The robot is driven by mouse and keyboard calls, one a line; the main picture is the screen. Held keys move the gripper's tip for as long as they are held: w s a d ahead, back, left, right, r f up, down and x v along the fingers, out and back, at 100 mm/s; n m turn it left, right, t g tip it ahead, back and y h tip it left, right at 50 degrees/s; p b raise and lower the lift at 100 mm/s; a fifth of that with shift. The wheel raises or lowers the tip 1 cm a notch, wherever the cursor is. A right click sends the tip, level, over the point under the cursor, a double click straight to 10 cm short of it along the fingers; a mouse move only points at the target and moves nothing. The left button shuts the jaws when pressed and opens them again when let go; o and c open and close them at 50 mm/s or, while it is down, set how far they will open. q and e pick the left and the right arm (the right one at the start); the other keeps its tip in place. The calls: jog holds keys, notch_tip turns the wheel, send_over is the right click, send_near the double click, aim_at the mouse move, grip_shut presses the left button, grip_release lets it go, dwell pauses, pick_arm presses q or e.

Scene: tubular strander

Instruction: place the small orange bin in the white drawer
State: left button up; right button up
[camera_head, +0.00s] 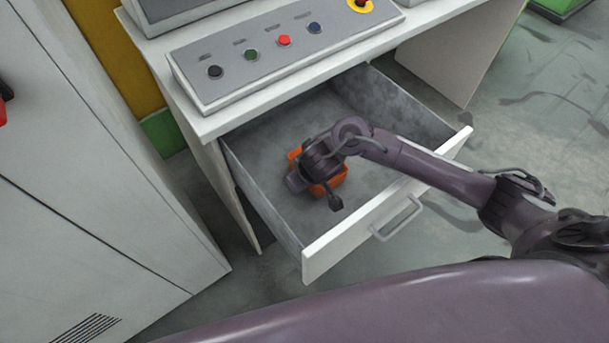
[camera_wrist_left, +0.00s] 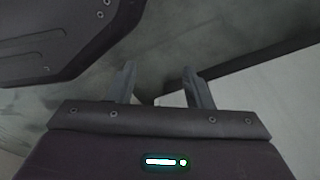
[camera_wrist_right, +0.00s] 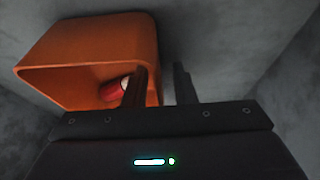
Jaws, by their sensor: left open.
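The small orange bin (camera_head: 328,186) is inside the open white drawer (camera_head: 328,247), near its left side. It also shows in the right wrist view (camera_wrist_right: 90,45), with its opening toward the camera. My right gripper (camera_wrist_right: 160,75) is at the bin, its fingers on either side of one bin wall and some space showing between them. Whether they grip the wall is unclear. In the head view, my right wrist hides the fingers and part of the bin. My left gripper (camera_wrist_left: 160,80) is open and empty, outside the head view.
A red and white object (camera_wrist_right: 113,90) lies in the bin. A control panel (camera_head: 285,50) with several buttons sits on the desk above the drawer. A grey cabinet (camera_head: 80,180) stands at the left. The drawer's right part is clear.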

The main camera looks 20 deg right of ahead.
jog(key=shift+r, duration=0.35)
pick_arm(q)
jog(key=s+a+p, duration=0.2)
jog(key=s+p, duration=0.5)
jog(key=s, duration=0.4)
jog(key=shift+s+r+g, duration=0.15)
jog(key=shift+r+g, duration=0.15)
jog(key=shift+r, duration=0.1)
pick_arm(e)
jog(key=v, duration=1.1)
jog(key=shift+s+r, duration=0.15)
jog(key=shift+r, duration=0.15)
pick_arm(q)
jog(key=shift+a+r, duration=0.1)
pick_arm(e)
jog(key=shift+d+r, duration=0.1)
